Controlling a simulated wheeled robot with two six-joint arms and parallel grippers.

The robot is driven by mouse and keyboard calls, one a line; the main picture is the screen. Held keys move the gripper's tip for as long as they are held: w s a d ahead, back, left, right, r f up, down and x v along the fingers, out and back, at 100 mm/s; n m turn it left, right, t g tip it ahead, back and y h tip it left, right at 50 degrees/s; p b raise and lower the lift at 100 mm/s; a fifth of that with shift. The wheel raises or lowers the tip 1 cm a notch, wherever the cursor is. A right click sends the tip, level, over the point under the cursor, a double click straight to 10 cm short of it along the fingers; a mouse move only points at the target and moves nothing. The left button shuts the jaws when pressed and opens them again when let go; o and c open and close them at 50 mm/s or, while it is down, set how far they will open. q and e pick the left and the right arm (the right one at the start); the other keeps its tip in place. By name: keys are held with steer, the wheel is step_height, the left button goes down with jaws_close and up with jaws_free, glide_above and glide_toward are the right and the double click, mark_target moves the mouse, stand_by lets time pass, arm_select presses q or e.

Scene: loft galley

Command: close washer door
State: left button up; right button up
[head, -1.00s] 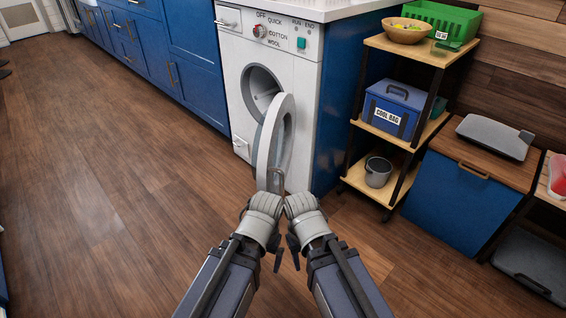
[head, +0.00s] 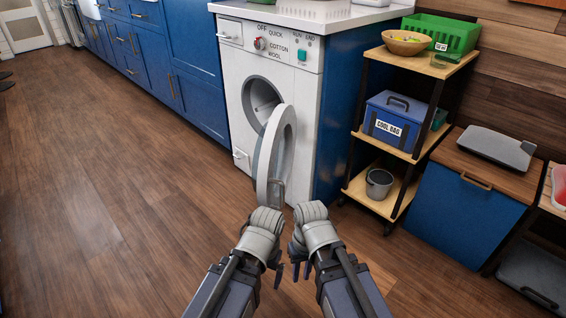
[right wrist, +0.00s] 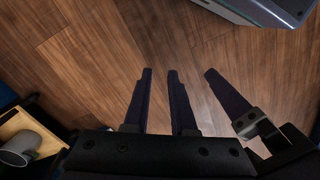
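The white washer (head: 305,105) stands at the end of the blue cabinets in the head view. Its round door (head: 287,140) is swung open towards me, and the dark drum opening shows behind it. A small handle (head: 279,192) sits at the door's lower edge. My left gripper (head: 279,279) and right gripper (head: 301,271) are side by side in front of and below the door, pointing down, apart from it. In the right wrist view, the right gripper (right wrist: 160,95) has two dark fingers with a gap and nothing between them. A third finger there seems to be the left gripper's.
The wooden floor (head: 120,200) to the left is clear.

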steer(key=w+y, duration=0.1)
steer(key=w+a+r+m+y, duration=0.1)
steer(key=w+y, duration=0.1)
steer(key=w+a+r+y, duration=0.1)
steer(key=shift+w+r+m, duration=0.1)
steer(key=shift+w+m, duration=0.1)
steer(key=shift+m, duration=0.2)
steer(key=c, duration=0.3)
steer(key=w+r+y, duration=0.2)
steer(key=w+r+m+y, duration=0.1)
steer(key=w+r+y, duration=0.2)
steer(key=shift+w+d+m, duration=0.1)
steer(key=shift+m, duration=0.2)
jaws_close()
steer(key=m+t+y, duration=0.3)
steer(key=t+y, duration=0.2)
steer(key=y, duration=0.3)
glide_toward(271, 157)
steer(key=x, duration=0.7)
steer(key=shift+r, duration=0.1)
